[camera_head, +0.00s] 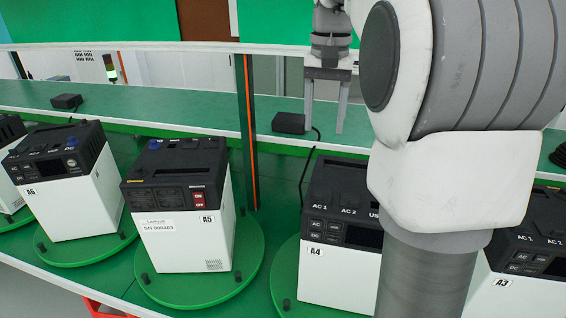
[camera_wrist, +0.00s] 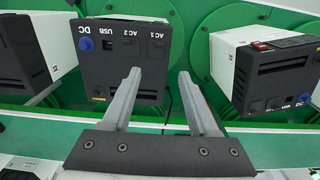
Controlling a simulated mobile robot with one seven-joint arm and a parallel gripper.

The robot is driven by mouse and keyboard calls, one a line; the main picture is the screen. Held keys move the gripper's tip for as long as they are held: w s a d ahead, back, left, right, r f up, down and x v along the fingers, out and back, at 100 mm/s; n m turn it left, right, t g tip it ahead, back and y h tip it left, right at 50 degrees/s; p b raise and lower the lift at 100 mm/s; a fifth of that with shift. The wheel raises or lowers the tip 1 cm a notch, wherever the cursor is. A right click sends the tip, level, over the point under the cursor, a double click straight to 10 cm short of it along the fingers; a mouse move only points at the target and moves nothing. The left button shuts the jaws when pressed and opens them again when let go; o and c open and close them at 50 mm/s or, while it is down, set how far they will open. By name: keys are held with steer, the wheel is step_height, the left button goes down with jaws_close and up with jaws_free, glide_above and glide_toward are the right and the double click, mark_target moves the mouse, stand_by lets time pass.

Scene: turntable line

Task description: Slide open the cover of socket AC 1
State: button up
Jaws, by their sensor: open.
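The power unit labelled A4 (camera_head: 330,274) has a white body and a black top, and stands front centre in the head view, partly hidden by my arm. In the wrist view, the unit below my gripper (camera_wrist: 120,66) carries the labels DC, USB, AC 2 and AC 1. The AC 1 socket (camera_wrist: 158,44) is at the right end of that row; its dark cover is too small to tell its state. My gripper (camera_head: 325,130) is open and empty, fingers pointing down, above and behind A4. In the wrist view my fingertips (camera_wrist: 160,74) are apart, beside the AC 1 end.
Unit A5 (camera_head: 185,245) with a red switch, unit A6 (camera_head: 70,205) and unit A3 (camera_head: 520,295) stand on either side on green turntables. A small black box (camera_head: 289,123) with a cable lies on the shelf behind. An orange-striped post (camera_head: 250,150) stands behind A5.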

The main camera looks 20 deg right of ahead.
mark_target(318, 195)
step_height(318, 195, down, 17)
steer(key=shift+f, duration=0.15)
stand_by(0.4)
jaws_close()
stand_by(1.3)
